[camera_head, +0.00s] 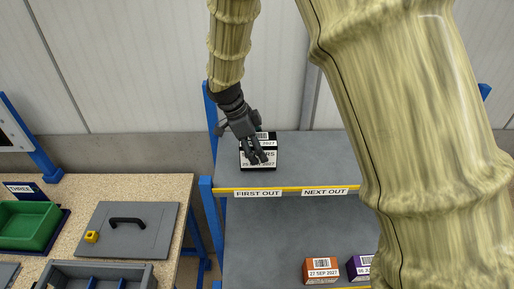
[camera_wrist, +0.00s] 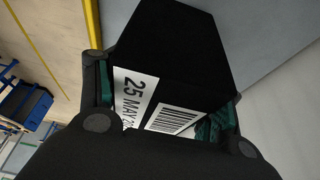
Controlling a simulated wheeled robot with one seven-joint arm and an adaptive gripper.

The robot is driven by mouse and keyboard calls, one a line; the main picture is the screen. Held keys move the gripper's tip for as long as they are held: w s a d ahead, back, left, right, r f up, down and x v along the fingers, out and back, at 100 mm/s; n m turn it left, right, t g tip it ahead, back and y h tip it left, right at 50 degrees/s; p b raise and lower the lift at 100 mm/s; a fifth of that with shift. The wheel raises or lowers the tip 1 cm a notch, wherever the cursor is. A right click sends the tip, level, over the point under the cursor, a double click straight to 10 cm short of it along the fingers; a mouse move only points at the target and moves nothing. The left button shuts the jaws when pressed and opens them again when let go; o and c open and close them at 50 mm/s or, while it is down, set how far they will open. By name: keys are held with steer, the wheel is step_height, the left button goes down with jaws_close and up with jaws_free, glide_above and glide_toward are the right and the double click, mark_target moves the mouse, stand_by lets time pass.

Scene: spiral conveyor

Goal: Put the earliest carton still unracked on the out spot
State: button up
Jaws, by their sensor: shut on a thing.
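A black carton (camera_head: 259,167) with white labels is at the left of the upper grey shelf (camera_head: 309,168), behind the FIRST OUT label (camera_head: 258,194). In the wrist view the black carton (camera_wrist: 180,45) shows a barcode and a label starting 25 MAY. My gripper (camera_head: 258,152) is shut on this carton from above, its fingers hiding part of the front. The carton looks upright and at shelf level; I cannot tell whether it touches the shelf. On the lower shelf are an orange carton (camera_head: 321,271) dated 27 SEP 2027 and a purple carton (camera_head: 360,267), partly hidden by my arm.
The NEXT OUT label (camera_head: 325,191) marks the right part of the yellow shelf edge, and the shelf above it looks bare. Blue posts (camera_head: 206,190) frame the rack. At left a speckled table (camera_head: 165,187) holds a green tray (camera_head: 28,225) and a grey lid (camera_head: 128,228) with a black handle.

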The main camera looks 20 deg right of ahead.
steer(key=shift+f, duration=0.3)
steer(key=o, duration=1.3)
steer(key=v, duration=1.2)
